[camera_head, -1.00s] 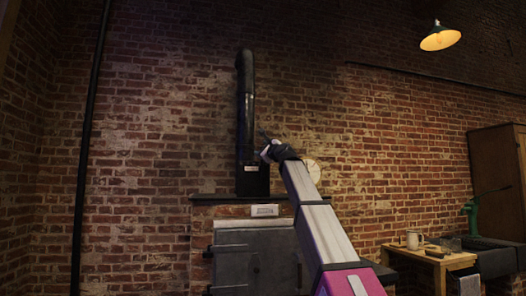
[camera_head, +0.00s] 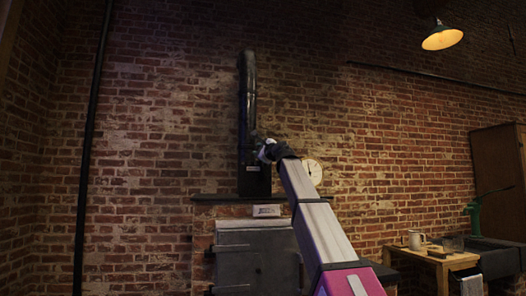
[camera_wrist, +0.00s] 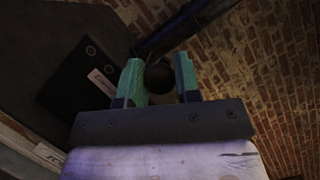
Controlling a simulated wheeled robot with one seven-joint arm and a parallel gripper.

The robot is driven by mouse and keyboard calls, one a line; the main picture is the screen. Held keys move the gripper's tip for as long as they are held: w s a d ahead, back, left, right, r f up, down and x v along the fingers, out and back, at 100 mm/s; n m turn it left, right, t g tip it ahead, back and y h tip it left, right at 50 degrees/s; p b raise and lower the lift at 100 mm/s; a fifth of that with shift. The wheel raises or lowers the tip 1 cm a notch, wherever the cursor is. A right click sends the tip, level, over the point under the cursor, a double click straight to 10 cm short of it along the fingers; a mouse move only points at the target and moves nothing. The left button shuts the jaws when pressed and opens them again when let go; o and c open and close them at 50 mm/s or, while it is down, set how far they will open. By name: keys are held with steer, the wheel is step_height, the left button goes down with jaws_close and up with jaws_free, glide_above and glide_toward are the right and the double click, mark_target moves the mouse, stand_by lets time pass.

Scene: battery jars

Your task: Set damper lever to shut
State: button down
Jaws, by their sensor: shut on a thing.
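The damper lever's dark round knob (camera_wrist: 159,77) sits between the two teal fingers of my gripper (camera_wrist: 158,68) in the wrist view. My gripper is shut on it. In the head view my gripper (camera_head: 264,151) is at the right side of the black stovepipe (camera_head: 247,105), just above its box-shaped base (camera_head: 254,181). The lever itself is too dark and too covered by my gripper there to tell its angle. A labelled dark plate (camera_wrist: 88,72) shows left of the fingers in the wrist view.
The stove (camera_head: 255,262) stands below, with a small white label (camera_head: 266,211) on its brick front. A round clock (camera_head: 313,172) hangs just right of my arm. A wooden table (camera_head: 436,258) with a mug (camera_head: 416,240) stands at the right. Brick wall lies behind.

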steer(key=s+a+f+n+g+h, duration=0.2)
steer(key=a+f+n+g+h, duration=0.1)
steer(key=a+f+n, duration=0.5)
steer(key=shift+a+f+n+g+h, duration=0.25)
steer(key=shift+f+n+h, duration=0.25)
steer(key=shift+f+n, duration=1.7)
steer(key=shift+s+r+n, duration=0.1)
steer(key=shift+r+n, duration=0.15)
steer(key=shift+n, duration=0.15)
steer(key=c, duration=0.8)
jaws_free()
steer(key=shift+s+d, duration=0.1)
steer(key=v, duration=1)
steer(key=shift+s+d+r, duration=0.1)
steer(key=shift+s+d, duration=0.1)
steer(key=shift+d, duration=0.05)
